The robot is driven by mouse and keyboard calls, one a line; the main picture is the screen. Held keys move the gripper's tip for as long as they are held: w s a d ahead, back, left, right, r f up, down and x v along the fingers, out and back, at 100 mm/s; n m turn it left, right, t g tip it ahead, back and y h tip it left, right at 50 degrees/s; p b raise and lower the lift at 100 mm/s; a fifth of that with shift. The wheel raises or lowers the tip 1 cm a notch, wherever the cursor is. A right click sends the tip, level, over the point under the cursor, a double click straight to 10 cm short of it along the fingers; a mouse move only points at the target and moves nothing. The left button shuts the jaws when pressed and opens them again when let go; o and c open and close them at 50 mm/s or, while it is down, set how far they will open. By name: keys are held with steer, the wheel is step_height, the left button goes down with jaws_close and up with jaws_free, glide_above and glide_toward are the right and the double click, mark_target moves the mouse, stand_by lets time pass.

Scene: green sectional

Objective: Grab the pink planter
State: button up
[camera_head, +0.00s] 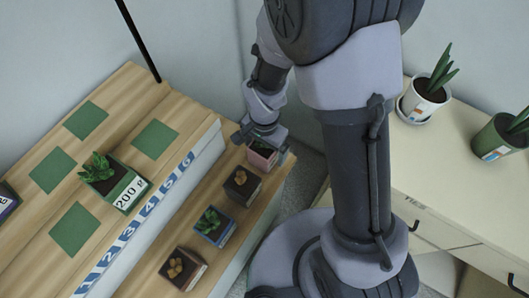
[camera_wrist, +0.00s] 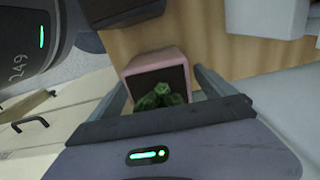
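The pink planter (camera_head: 260,160) stands at the far end of the lower wooden step, with a green plant in it. In the wrist view the planter (camera_wrist: 155,62) shows its pink rim, dark soil and a green cactus-like plant. My gripper (camera_head: 263,146) is directly over the planter and partly covers it. In the wrist view my gripper (camera_wrist: 161,82) is open, with one finger on each side of the planter. A strip of wood shows between the planter and the right finger. Whether the left finger touches it I cannot tell.
A dark planter (camera_head: 242,184) stands close to the pink one, with a blue planter (camera_head: 212,228) and another dark planter (camera_head: 182,268) further along the step. The upper step (camera_head: 100,240) holds a green planter marked 200 g (camera_head: 124,190). A cream cabinet (camera_head: 450,170) with potted plants stands at right.

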steer(key=c, duration=1.9)
steer(key=shift+r, duration=0.15)
